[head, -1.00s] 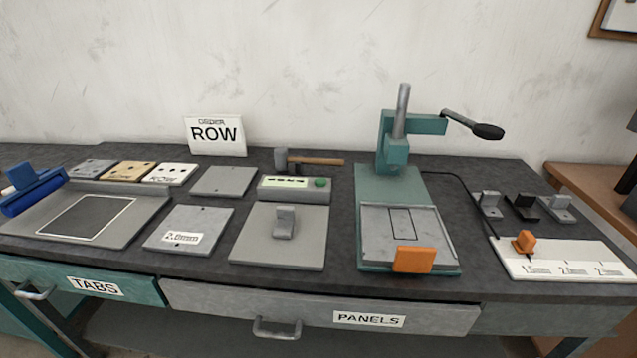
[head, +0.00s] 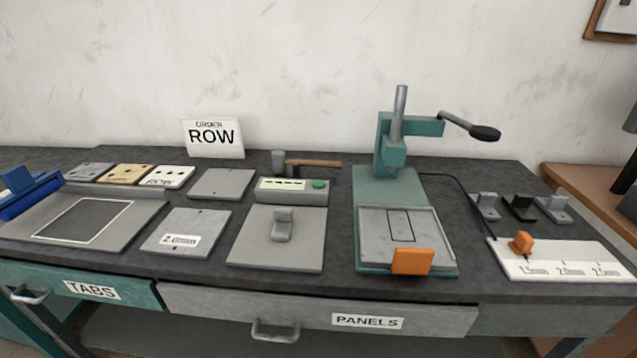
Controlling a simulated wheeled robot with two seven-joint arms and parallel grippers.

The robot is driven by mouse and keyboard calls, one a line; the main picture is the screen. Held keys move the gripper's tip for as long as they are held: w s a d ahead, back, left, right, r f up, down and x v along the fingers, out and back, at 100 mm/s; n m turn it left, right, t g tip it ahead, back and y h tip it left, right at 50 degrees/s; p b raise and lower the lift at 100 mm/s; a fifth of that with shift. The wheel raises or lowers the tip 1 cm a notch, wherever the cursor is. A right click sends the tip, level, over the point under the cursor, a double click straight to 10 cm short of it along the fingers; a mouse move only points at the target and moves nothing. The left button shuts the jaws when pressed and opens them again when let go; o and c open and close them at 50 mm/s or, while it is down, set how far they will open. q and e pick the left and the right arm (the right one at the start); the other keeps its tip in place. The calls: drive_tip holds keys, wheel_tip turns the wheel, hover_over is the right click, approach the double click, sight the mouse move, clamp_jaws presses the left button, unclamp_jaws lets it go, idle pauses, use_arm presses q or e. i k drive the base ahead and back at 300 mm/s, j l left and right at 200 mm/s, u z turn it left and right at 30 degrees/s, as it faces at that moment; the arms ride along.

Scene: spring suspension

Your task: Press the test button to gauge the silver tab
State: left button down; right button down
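A silver tab (head: 283,225) stands on the grey plate (head: 250,253) of the gauge, near the middle of the bench. Behind it is the gauge's grey box (head: 291,197) with a pale green display strip (head: 282,184); marks on the display are too small to read. The green test button (head: 319,184) is on the right of the box's top, with nothing touching it. Neither of my grippers shows in the head view.
A teal press (head: 393,165) with a lever and orange block (head: 412,261) stands right of the gauge. A mallet (head: 305,163) lies behind it. Several tabs (head: 519,206) and a white scale board (head: 560,262) are at right; grey panels (head: 184,232) are at left.

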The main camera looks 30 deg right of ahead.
sight(317, 184)
drive_tip(key=i+j+z, duration=0.5)
drive_tip(key=j+z, duration=0.2)
drive_tip(key=j, duration=0.05)
